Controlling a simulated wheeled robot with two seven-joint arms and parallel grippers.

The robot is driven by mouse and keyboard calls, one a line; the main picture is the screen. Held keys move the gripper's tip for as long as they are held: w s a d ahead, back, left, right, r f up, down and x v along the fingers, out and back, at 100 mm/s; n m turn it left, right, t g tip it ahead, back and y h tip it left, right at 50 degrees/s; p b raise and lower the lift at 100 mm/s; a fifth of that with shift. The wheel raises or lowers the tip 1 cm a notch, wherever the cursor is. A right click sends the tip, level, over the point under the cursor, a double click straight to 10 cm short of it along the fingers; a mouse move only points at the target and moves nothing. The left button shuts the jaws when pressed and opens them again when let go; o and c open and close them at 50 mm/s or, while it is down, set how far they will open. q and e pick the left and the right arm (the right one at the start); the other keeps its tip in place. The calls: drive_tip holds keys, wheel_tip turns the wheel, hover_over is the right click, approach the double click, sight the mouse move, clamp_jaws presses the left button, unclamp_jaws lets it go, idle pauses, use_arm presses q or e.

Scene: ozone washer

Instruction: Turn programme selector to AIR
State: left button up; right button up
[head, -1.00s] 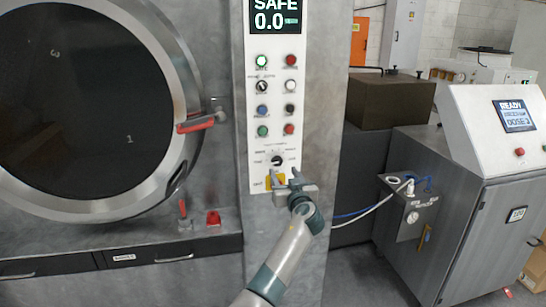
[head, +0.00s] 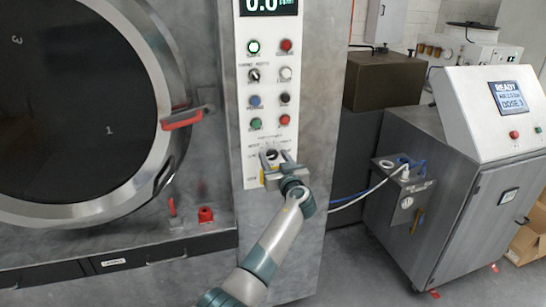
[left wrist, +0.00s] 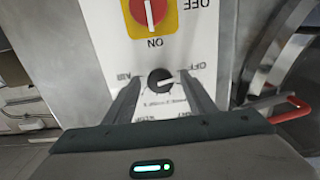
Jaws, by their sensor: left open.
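The programme selector (head: 272,154) is a small black round knob low on the white control panel. In the left wrist view the same knob (left wrist: 160,80) shows upside down, with printed labels around it. AIR is on its left in that view and OFF on its upper right. Its pointer direction is too small to tell surely. My left gripper (head: 276,156) is open in front of the knob. In the left wrist view its two fingers stand one on each side of the knob, with gaps showing. Contact is not visible. My right gripper is not in view.
A red and yellow rotary switch (left wrist: 149,12) marked ON and OFF is close below the selector. Rows of coloured buttons (head: 285,120) sit above it. A red-handled latch (head: 182,119) is beside the round door at left. A grey dosing cabinet (head: 440,190) stands right.

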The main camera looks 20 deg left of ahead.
use_arm(q)
drive_tip(key=c, duration=1)
drive_tip(key=shift+c, duration=0.2)
